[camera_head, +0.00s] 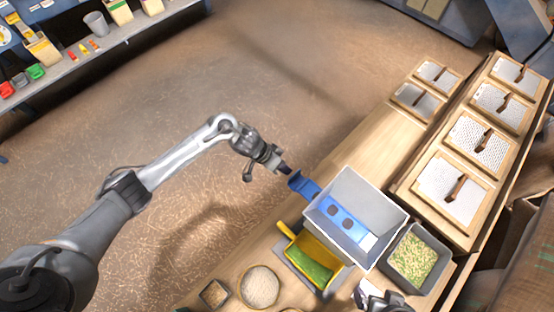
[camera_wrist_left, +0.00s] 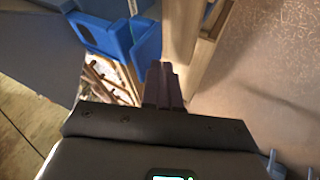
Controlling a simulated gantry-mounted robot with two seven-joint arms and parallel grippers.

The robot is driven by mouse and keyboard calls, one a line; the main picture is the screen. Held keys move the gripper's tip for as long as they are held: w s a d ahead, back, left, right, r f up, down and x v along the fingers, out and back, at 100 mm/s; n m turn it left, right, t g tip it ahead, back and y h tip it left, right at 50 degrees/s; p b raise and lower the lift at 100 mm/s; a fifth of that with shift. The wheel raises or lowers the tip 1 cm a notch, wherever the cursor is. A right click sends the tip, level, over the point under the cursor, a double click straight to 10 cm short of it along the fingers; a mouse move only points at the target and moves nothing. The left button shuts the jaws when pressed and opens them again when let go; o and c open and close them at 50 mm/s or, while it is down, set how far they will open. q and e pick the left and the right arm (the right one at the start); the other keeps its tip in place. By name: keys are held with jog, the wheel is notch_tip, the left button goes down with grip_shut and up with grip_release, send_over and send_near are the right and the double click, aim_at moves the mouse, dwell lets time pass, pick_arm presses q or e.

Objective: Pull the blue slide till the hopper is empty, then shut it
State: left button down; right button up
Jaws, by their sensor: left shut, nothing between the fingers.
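The blue slide (camera_head: 304,185) sticks out of the upper-left side of the pale grey hopper (camera_head: 372,192). Inside the hopper its blue plate shows two dark holes, and I see no grain there. My left gripper (camera_head: 286,169) is shut and empty, just off the slide's outer end. In the left wrist view the shut fingers (camera_wrist_left: 165,84) point at the edge of the blue slide end (camera_wrist_left: 110,38); I cannot tell whether they touch. My right gripper (camera_head: 380,298) is partly cut off at the bottom edge, below the hopper; its jaws are unclear.
A yellow scoop-like bucket (camera_head: 318,248) with green contents stands beside the hopper. A grey bin (camera_head: 418,254) of mixed grain is to the right. A round dish (camera_head: 259,287) and a small square box (camera_head: 214,294) are at the front. Slotted panels (camera_head: 478,141) line the right; floor at left is clear.

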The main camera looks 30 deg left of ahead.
aim_at(303, 183)
pick_arm(q)
jog(key=shift+s+d, duration=0.1)
jog(key=shift+d, duration=0.3)
jog(key=d+p, duration=0.1)
jog(key=s+d+p, duration=0.1)
jog(key=d+p, duration=0.1)
jog(key=d, duration=0.1)
jog(key=shift+s+r+p, duration=0.2)
jog(key=shift+r+p, duration=0.1)
jog(key=shift+p, duration=0.05)
jog(key=shift+s+d+f, duration=0.1)
jog(key=shift+d, duration=0.35)
jog(key=shift+f, duration=0.1)
